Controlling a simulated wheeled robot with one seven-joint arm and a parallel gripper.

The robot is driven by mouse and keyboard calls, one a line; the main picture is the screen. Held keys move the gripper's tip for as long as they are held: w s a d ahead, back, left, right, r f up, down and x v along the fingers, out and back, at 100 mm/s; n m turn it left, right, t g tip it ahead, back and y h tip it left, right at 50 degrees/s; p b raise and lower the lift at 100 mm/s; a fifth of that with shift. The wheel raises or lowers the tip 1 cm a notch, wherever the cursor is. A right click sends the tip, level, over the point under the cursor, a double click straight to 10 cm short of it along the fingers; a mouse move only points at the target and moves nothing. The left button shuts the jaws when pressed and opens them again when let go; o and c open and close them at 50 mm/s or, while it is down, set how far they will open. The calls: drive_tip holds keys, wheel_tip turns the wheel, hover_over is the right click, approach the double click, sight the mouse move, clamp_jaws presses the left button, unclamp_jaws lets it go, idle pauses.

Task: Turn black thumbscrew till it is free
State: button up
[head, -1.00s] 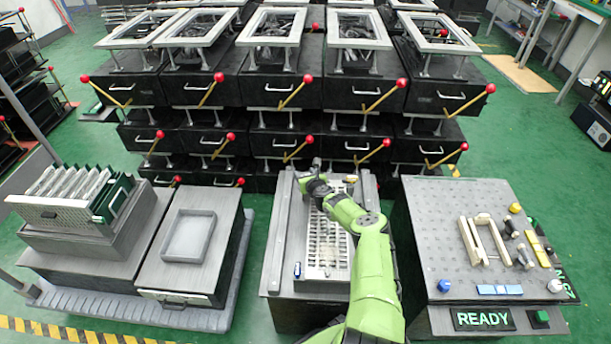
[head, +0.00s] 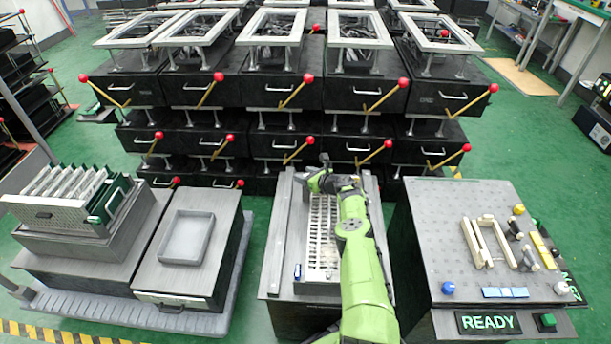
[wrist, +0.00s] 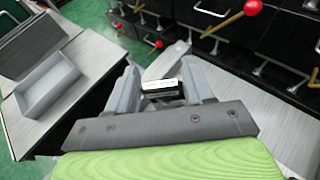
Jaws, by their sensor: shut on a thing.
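My gripper (head: 322,176) is over the far end of the middle bench in the head view. In the wrist view my gripper (wrist: 161,82) has its two grey fingers on either side of a small dark piece with a pale edge (wrist: 163,89), and is shut on it. I cannot tell from its shape whether this piece is the black thumbscrew. My wrist and arm hide much of the bench's far end in the head view. No other black thumbscrew can be made out there.
The middle bench holds a slotted plate (head: 321,235). A grey tray (head: 187,238) stands on the left bench, also in the wrist view (wrist: 48,85). A right bench (head: 440,225) carries knobs and a READY sign (head: 488,323). Red-tipped levers (head: 307,78) stand behind.

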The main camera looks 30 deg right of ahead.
drive_tip(key=o, duration=1)
drive_tip(key=shift+c, duration=0.2)
drive_tip(key=shift+s, duration=0.1)
drive_tip(key=shift+s+d+r+p, duration=0.1)
drive_tip(key=shift+s+r+p, duration=0.1)
drive_tip(key=shift+p, duration=0.45)
drive_tip(key=p+v, duration=1.4)
drive_tip(key=p, duration=0.1)
drive_tip(key=shift+s+d+r, duration=0.1)
drive_tip(key=shift+r, duration=0.05)
drive_tip(key=shift+s+r+p, duration=0.1)
drive_tip(key=shift+s+p, duration=0.2)
drive_tip(key=shift+s, duration=0.2)
